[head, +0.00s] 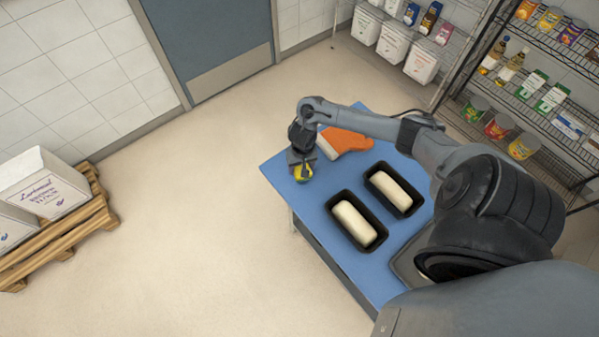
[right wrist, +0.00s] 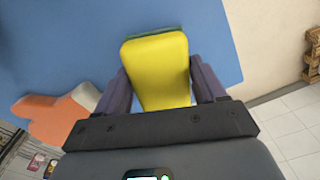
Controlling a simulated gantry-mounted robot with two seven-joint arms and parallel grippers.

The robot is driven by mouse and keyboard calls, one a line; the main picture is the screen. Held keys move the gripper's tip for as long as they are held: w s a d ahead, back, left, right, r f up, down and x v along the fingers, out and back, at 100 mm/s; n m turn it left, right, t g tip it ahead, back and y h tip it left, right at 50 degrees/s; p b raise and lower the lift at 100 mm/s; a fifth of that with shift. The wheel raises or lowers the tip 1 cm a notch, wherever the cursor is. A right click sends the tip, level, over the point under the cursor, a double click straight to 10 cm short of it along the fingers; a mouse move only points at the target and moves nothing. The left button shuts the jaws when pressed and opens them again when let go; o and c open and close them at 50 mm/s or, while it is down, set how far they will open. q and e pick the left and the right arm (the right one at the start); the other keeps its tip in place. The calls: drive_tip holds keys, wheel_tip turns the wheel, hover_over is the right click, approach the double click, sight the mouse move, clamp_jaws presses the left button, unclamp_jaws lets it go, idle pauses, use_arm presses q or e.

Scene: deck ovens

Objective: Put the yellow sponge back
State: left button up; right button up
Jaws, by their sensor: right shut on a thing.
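The yellow sponge (head: 302,173) is at the far left corner of the blue table (head: 290,199) in the head view. In the right wrist view the sponge (right wrist: 158,70) is yellow with a thin green layer along its far edge. My right gripper (head: 302,168) is shut on it, with one finger on each side (right wrist: 160,84). Whether the sponge touches the tabletop I cannot tell. My left gripper is not in view.
An orange oven mitt (head: 345,140) lies beside the gripper on the table. Two dark loaf pans with pale dough, a nearer one (head: 336,205) and a farther one (head: 379,171), stand on the table. Shelves (head: 500,95) stand at right. A pallet with boxes (head: 70,235) is at left.

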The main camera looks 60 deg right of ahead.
drive_tip(key=shift+w+a+f, duration=0.15)
drive_tip(key=shift+w+f, duration=0.1)
drive_tip(key=shift+w, duration=0.05)
drive_tip(key=shift+f+b, duration=0.55)
drive_tip(key=shift+f, duration=1.4)
drive_tip(key=o, duration=0.9)
drive_tip(key=shift+o, duration=0.2)
drive_tip(key=shift+r, duration=0.15)
